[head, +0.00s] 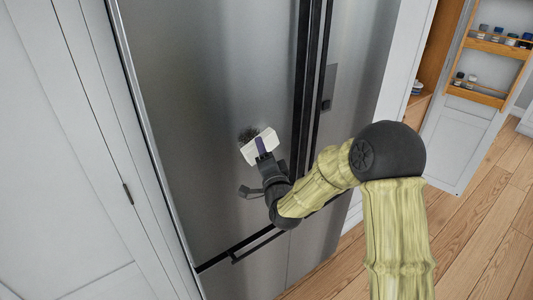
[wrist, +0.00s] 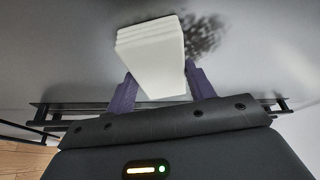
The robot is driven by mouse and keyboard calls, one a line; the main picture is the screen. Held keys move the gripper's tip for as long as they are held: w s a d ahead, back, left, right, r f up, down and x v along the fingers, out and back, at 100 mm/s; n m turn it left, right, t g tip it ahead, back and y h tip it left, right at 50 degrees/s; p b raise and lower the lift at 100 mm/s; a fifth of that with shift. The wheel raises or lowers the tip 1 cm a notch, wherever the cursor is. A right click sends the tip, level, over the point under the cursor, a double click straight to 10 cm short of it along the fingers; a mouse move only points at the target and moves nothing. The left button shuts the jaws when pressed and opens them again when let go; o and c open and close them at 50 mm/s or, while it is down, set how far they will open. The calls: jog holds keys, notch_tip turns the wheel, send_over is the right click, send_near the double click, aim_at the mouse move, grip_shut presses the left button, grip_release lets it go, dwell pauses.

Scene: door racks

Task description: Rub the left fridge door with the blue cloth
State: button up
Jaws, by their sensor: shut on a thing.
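The left fridge door (head: 205,75) is brushed steel and stands shut. A dark smudge (head: 247,133) marks its surface; it also shows in the wrist view (wrist: 207,35). My gripper (head: 262,148) is shut on a white, block-like folded cloth (head: 256,150); no blue shows on it. In the wrist view the purple fingers of my gripper (wrist: 163,88) are on both sides of the cloth (wrist: 152,48). The cloth is at the door, just beside the smudge and overlapping its edge in view. I cannot tell whether it presses on the steel.
Dark vertical handles (head: 303,90) run between the fridge doors. A lower drawer with a dark handle (head: 255,245) lies beneath. White cabinet panels (head: 45,150) stand at left. At right, an open cabinet door carries wooden racks (head: 498,48) with jars. Wooden floor (head: 480,240) is clear.

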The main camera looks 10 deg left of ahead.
aim_at(255, 147)
jog(key=shift+s+a+b, duration=0.6)
jog(key=shift+s+a, duration=0.25)
jog(key=shift+s, duration=0.25)
jog(key=shift+a, duration=0.1)
jog(key=shift+s+a+b, duration=1.05)
jog(key=shift+s+a, duration=0.05)
jog(key=shift+s, duration=0.15)
jog(key=shift+r, duration=0.1)
jog(key=shift+r+p, duration=0.45)
jog(key=shift+r, duration=0.55)
jog(key=shift+w+d+b, duration=0.7)
jog(key=shift+w+d, duration=0.55)
jog(key=shift+w, duration=0.15)
